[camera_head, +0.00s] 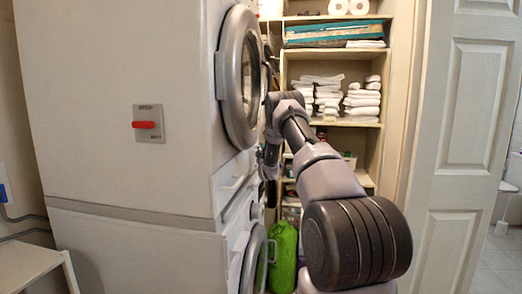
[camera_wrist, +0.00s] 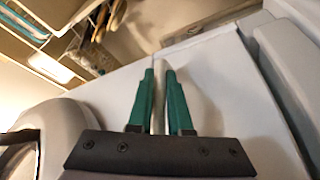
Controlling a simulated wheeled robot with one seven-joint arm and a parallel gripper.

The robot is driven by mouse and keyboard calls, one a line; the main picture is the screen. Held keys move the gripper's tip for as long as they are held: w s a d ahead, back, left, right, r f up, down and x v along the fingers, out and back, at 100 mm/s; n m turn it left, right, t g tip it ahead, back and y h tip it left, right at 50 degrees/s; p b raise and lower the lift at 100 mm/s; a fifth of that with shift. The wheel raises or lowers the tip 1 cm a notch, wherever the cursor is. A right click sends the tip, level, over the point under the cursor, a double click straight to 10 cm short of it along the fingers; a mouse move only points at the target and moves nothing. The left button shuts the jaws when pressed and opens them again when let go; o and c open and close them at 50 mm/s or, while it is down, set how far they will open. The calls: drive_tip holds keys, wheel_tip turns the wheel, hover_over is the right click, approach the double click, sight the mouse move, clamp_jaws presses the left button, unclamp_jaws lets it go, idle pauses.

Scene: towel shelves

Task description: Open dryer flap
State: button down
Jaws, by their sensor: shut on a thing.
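The stacked white machines (camera_head: 120,70) stand at the left in the head view, with the upper round door (camera_head: 240,75) facing right. The pale dryer flap (camera_head: 231,183) is a panel low on the front of the upper machine, below that door. My gripper (camera_wrist: 160,72) shows two green fingers in the wrist view, shut with a narrow gap around a thin pale edge that appears to be the flap. In the head view my arm reaches to the machine front, and the fingers are mostly hidden. How far the flap is open cannot be told.
Shelves with white towels (camera_head: 361,101) stand behind my arm. A green bag (camera_head: 283,257) is on the floor beside the lower machine's round door (camera_head: 252,262). A panelled white door (camera_head: 465,150) is at the right. A red switch (camera_head: 145,125) is on the machine's side.

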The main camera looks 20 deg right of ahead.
drive_tip(key=s+d+f+m+h, duration=0.4)
drive_tip(key=d+f+m+h, duration=0.1)
drive_tip(key=f+m, duration=0.5)
drive_tip(key=shift+d+f+m+h, duration=0.35)
drive_tip(key=shift+m+h, duration=0.25)
drive_tip(key=shift+m, duration=0.8)
drive_tip(key=c, duration=0.8)
unclamp_jaws()
drive_tip(key=shift+c, duration=0.2)
drive_tip(key=v, duration=1)
drive_tip(key=shift+s+a, duration=0.2)
drive_tip(key=shift+s, duration=0.1)
